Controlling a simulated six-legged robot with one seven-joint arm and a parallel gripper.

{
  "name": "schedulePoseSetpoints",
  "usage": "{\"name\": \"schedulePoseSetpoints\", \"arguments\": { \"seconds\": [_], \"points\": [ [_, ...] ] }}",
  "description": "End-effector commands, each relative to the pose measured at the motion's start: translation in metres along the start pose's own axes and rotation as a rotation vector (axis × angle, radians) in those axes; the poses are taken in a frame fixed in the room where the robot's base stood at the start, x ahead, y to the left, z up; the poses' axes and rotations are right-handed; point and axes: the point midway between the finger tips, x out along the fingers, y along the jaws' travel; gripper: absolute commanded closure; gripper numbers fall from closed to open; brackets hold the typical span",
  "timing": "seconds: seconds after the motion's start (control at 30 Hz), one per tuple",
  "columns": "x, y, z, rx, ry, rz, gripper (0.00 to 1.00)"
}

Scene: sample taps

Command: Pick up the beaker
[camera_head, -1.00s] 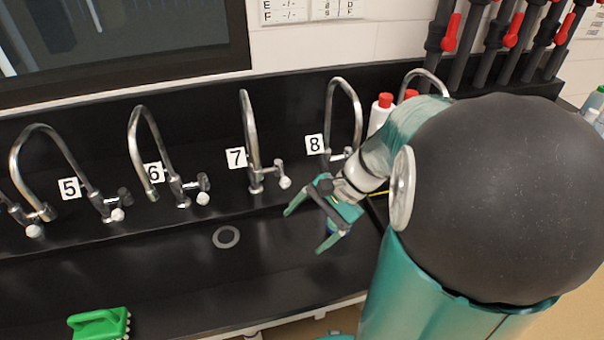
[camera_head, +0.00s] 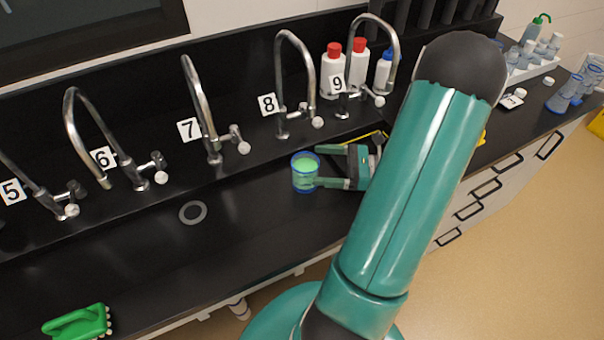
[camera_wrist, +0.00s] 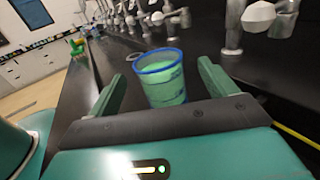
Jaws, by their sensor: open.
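The beaker (camera_head: 305,173) is clear with a blue rim and green contents. It stands upright in the black sink trough, in front of tap 8. It also shows in the wrist view (camera_wrist: 163,80), just past the fingers and between their lines. My gripper (camera_head: 316,167) is open, to the right of the beaker in the head view, with its fingers pointing left at it. In the wrist view my gripper (camera_wrist: 165,82) has one finger on each side of the near part of the beaker. I cannot tell whether either finger touches it.
Numbered taps (camera_head: 283,95) line the back of the sink. White bottles with red caps (camera_head: 333,70) stand behind tap 9. A green brush (camera_head: 78,322) lies at the front left. A drain (camera_head: 193,212) and bare sink floor lie left of the beaker.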

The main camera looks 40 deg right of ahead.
Motion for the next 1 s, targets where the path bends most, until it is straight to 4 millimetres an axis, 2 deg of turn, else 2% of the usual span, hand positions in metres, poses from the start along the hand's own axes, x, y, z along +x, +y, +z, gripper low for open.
{"name": "schedulePoseSetpoints", "arguments": {
  "seconds": [0.27,0.5,0.77,0.87,1.0],
  "points": [
    [0.027,0.001,0.002,-0.002,0.001,0.005,0.16],
    [0.064,0.001,0.004,-0.001,0.001,0.006,0.16],
    [0.071,0.001,0.004,-0.002,0.002,0.005,0.16],
    [0.071,0.001,0.004,-0.002,0.002,0.005,0.31],
    [0.071,0.001,0.004,-0.002,0.002,0.005,0.59]
  ]
}}
